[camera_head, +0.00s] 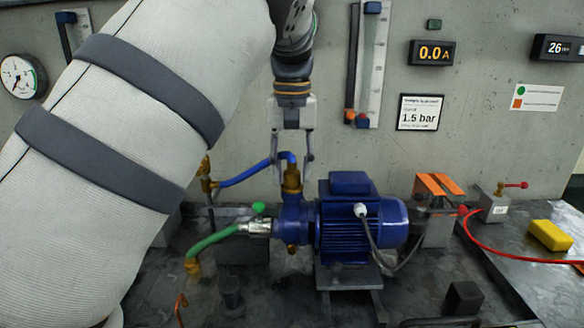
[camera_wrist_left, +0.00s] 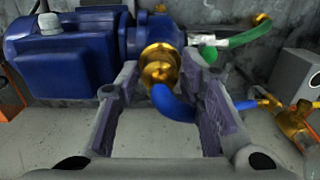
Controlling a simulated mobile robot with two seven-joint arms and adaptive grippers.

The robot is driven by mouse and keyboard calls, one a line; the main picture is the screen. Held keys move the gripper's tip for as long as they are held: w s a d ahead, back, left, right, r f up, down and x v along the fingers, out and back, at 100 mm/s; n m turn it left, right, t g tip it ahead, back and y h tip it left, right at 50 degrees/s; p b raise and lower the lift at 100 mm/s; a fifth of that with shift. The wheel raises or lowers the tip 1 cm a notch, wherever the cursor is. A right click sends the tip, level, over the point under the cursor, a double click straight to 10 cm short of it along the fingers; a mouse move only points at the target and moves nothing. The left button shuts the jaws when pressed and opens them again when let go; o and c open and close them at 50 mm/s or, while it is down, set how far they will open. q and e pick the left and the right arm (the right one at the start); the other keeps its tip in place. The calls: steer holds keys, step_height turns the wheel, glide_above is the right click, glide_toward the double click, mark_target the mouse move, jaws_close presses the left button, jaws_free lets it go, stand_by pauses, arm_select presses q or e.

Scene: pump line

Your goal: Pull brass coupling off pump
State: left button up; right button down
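The blue pump (camera_head: 350,222) with its motor stands on the metal bench. The brass coupling (camera_head: 291,180) sits upright on top of the pump's left end, with a blue hose (camera_head: 245,175) attached to it. In the left wrist view the brass coupling (camera_wrist_left: 159,66) shows between the fingertips, with the blue hose (camera_wrist_left: 172,102) curving away from it. My left gripper (camera_head: 292,170) points down over the coupling, its fingers on either side. In the left wrist view its fingers (camera_wrist_left: 160,95) are spread wide, with gaps to the coupling. My right gripper is not in view.
A green hose (camera_head: 212,240) joins the pump from the left. A red hose (camera_head: 500,258), a yellow block (camera_head: 550,235) and a red-handled valve (camera_head: 500,200) are at right. The grey wall (camera_head: 480,120) with gauges and displays stands close behind.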

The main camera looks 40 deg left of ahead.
arm_select(q)
jaws_close()
steer(key=shift+r, duration=0.15)
steer(key=shift+c, duration=1.2)
jaws_free()
jaws_close()
steer(key=shift+r, duration=2.1)
